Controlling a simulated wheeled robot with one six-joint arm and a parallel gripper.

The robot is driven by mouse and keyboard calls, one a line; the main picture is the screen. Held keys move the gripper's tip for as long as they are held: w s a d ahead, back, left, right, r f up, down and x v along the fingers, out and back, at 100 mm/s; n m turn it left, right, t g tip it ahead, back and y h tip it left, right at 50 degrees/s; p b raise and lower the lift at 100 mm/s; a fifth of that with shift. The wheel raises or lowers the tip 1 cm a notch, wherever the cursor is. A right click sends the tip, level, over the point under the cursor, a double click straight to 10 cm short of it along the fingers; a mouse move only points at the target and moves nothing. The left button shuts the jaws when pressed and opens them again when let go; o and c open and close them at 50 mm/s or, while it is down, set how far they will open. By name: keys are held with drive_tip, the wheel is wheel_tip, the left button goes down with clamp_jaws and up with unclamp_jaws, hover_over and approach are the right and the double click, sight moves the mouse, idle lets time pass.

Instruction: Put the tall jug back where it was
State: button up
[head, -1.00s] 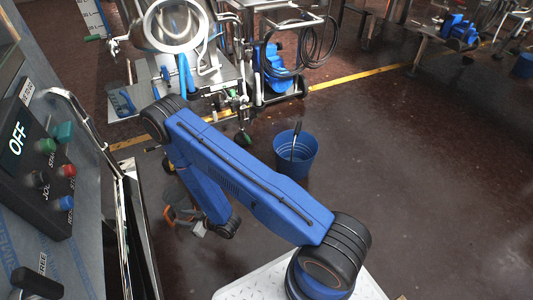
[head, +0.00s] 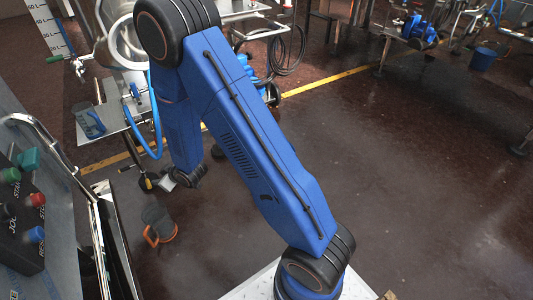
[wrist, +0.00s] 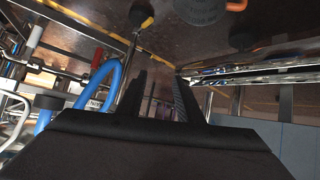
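A dark grey jug (head: 158,218) with an orange handle stands low at the lower left of the head view, apparently on the floor. Its underside or body shows dark at the top edge of the wrist view (wrist: 201,9), with a bit of orange beside it. My gripper (wrist: 160,95) is open, with two dark fingers apart and nothing between them. It is clear of the grey jug. In the head view my arm mostly hides it. A blue see-through jug (head: 90,121) stands on the metal shelf at the left. I cannot tell which jug is the tall one.
A control panel (head: 22,215) with coloured buttons and a metal rail are close at the left. A machine with a steel shelf (head: 110,148) and a blue hose (head: 155,125) stands behind my arm. The floor (head: 400,150) at the right is clear.

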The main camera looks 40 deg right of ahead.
drive_tip(key=s+d+r+m+g+h, duration=0.1)
drive_tip(key=s+d+r, duration=0.35)
drive_tip(key=r, duration=0.35)
drive_tip(key=s+d+r+m+h, duration=0.1)
drive_tip(key=s+d+r+h, duration=0.1)
drive_tip(key=s+d+r, duration=0.35)
drive_tip(key=s+d+r+m+g+h, duration=0.1)
drive_tip(key=s+d+r+m, duration=0.1)
drive_tip(key=d+r, duration=0.6)
drive_tip(key=s+d+r+m+g, duration=0.1)
drive_tip(key=s+r, duration=0.3)
drive_tip(key=s, duration=0.5)
drive_tip(key=s+d+r+m+g, duration=0.1)
drive_tip(key=s+r, duration=0.3)
drive_tip(key=s, duration=0.6)
drive_tip(key=s+d+r+h, duration=0.1)
drive_tip(key=s+d+r, duration=0.2)
drive_tip(key=s, duration=0.7)
drive_tip(key=shift+s+d+r+m+g, duration=0.2)
drive_tip(key=shift+d+r+m+g, duration=0.2)
drive_tip(key=shift+r, duration=0.15)
